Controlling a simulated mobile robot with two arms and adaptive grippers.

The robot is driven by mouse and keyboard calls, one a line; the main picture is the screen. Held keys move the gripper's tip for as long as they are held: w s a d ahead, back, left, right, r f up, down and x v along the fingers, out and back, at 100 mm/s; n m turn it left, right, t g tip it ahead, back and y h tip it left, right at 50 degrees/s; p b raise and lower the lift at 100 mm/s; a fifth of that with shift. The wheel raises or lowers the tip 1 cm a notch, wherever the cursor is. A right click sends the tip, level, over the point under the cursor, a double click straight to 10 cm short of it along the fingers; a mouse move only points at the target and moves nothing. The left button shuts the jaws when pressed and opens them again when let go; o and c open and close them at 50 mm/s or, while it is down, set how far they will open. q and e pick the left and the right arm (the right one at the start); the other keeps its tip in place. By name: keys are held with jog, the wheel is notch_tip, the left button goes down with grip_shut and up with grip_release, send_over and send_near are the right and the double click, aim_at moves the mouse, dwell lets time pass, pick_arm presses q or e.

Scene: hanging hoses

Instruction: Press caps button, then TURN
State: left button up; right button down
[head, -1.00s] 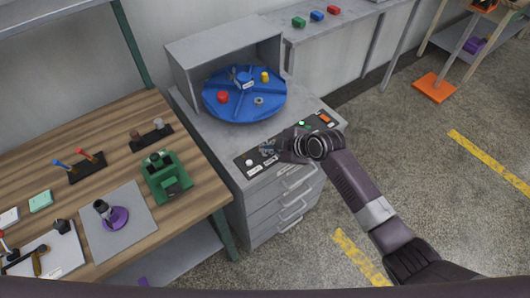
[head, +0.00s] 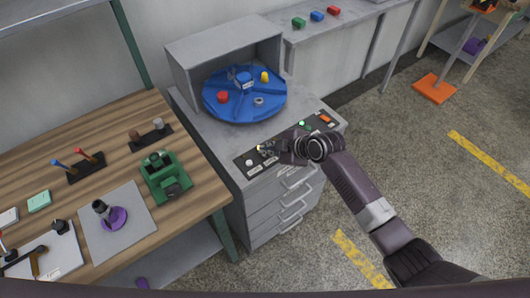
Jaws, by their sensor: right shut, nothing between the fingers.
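The control panel (head: 240,162) is a dark strip along the front top of the grey drawer cabinet. It carries a white round button (head: 249,162) at its left end, small white labels, a green button (head: 304,124) and an orange-red switch (head: 324,118) toward the right. My right gripper (head: 265,149) is shut and empty, over the middle-left of the panel. It hides part of the panel, and I cannot tell whether it touches a button. The blue divided turntable (head: 213,108) behind holds a red part (head: 222,97), a blue part (head: 244,79), a yellow part (head: 265,76) and a grey ring (head: 259,101). My left gripper is out of view.
A grey hood (head: 190,62) stands around the back of the turntable. A wooden bench (head: 105,155) at left carries a green device (head: 165,178) and several fixtures. A back shelf (head: 345,30) holds coloured blocks.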

dwell(0.3)
jog(key=shift+r+p, duration=0.75)
jog(key=shift+r, duration=0.05)
jog(key=shift+d, duration=0.1)
jog(key=v, duration=1.2)
dwell(1.2)
